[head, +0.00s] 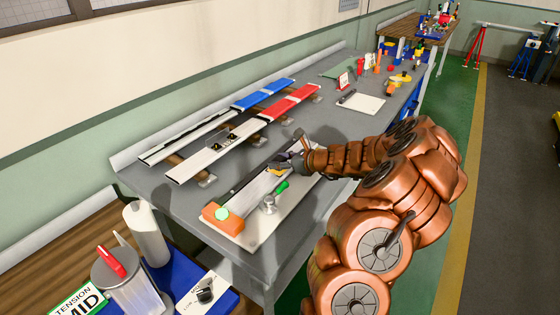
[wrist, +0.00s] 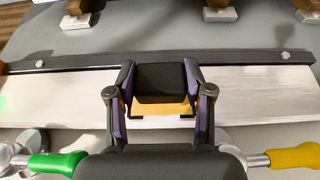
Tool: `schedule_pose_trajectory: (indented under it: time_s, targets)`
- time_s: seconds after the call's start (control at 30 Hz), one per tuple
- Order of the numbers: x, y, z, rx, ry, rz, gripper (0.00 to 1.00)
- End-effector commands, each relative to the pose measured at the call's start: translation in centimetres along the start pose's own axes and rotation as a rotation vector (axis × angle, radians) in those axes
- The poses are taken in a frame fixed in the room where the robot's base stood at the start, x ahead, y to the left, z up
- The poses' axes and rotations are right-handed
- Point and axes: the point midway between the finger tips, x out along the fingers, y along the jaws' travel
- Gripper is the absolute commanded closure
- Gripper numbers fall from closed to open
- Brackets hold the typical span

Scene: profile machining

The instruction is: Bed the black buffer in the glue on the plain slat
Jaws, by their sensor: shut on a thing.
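My gripper (wrist: 160,100) is shut on the black buffer (wrist: 162,78), a dark block between its two fingers. The buffer is over the middle of the pale plain slat (wrist: 60,95). A yellow-orange patch (wrist: 175,108), which looks like the glue, shows just below the buffer in the wrist view. I cannot tell whether the buffer touches it. In the head view my gripper (head: 289,163) is over the plain slat (head: 250,190), and the buffer is hard to make out there. A dark rail (wrist: 50,66) runs along the slat's far edge.
Clamps with a green handle (wrist: 55,163) and a yellow handle (wrist: 295,156) stand on the near side. An orange block (head: 220,213) is at the slat's left end. Slats with blue (head: 262,94) and red (head: 290,102) ends lie behind on the grey bench (head: 335,140).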

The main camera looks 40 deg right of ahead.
Motion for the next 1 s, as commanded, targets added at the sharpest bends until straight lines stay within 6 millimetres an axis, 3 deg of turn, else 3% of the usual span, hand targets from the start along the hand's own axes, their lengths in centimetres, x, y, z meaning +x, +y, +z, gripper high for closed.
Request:
schedule_pose_trajectory:
  time_s: [1.0]
  targets:
    - [0.35,0.00,-0.86,0.000,0.000,0.000,0.83]
